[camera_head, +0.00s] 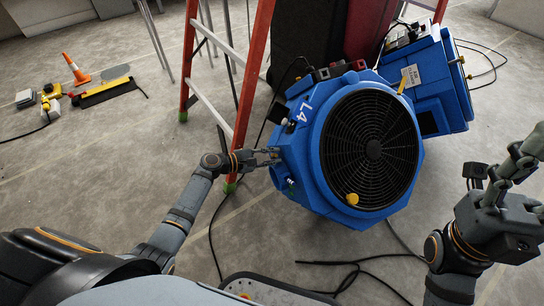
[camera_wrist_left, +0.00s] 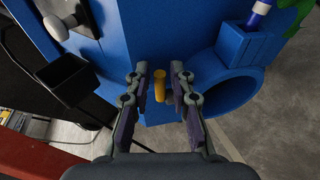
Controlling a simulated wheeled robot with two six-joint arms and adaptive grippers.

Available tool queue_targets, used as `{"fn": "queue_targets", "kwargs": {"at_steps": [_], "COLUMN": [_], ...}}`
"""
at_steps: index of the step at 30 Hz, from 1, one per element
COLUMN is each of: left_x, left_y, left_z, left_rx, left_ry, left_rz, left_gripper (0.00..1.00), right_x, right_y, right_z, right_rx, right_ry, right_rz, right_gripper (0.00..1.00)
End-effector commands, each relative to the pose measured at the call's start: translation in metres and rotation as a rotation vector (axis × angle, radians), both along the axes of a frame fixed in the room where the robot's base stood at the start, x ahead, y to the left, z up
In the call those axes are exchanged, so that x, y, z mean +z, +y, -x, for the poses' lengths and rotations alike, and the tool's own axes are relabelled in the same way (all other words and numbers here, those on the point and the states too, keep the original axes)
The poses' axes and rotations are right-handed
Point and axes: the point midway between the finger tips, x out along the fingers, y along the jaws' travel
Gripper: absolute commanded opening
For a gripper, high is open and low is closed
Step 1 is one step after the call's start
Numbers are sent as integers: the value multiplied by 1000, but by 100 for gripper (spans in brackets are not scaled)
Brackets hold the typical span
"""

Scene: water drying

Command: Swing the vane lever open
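The blue air mover (camera_head: 290,160), marked L4, stands on the floor with its round black grille (camera_head: 370,150) facing me. A small yellow lever (camera_wrist_left: 160,86) sticks out from its blue side in the left wrist view. I take this to be the vane lever. My left gripper (camera_head: 272,156) is at the left side of the blue machine. In the left wrist view my left gripper (camera_wrist_left: 160,76) is open, with one finger on each side of the yellow lever and gaps visible. My right gripper (camera_head: 515,160) is at the right edge, away from the machine; its opening is unclear.
A red ladder (camera_head: 249,80) stands close behind my left forearm. A second blue machine (camera_head: 430,85) stands behind on the right. Black cables (camera_head: 350,264) lie on the floor. An orange cone (camera_head: 76,70) and yellow tools lie far left. Open floor lies left.

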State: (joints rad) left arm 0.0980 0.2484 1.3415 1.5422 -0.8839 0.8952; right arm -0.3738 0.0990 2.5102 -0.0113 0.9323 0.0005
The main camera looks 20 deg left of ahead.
Motion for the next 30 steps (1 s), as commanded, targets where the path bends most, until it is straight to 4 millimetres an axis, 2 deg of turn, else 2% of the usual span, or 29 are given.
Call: {"fn": "queue_targets", "kwargs": {"at_steps": [4, 9, 19, 23, 30], "left_x": [0, 0, -2, -7, -17], "left_y": [0, 0, 1, 3, 10], "left_z": [0, 0, 0, 1, 3], "left_rx": [0, 0, -6, -32, -133], "left_ry": [0, 0, -5, -24, -100], "left_rz": [0, 0, 6, 25, 108], "left_gripper": [22, 1, 0, 0, 0], "right_x": [0, 0, -5, -20, -70], "right_y": [0, 0, 0, 1, 3], "right_z": [0, 0, 0, 0, -2], "right_rx": [0, 0, -1, -6, -35], "right_ry": [0, 1, 1, 1, 0], "right_rz": [0, 0, 1, 6, 10], "right_gripper": [56, 56, 56, 56, 56]}}
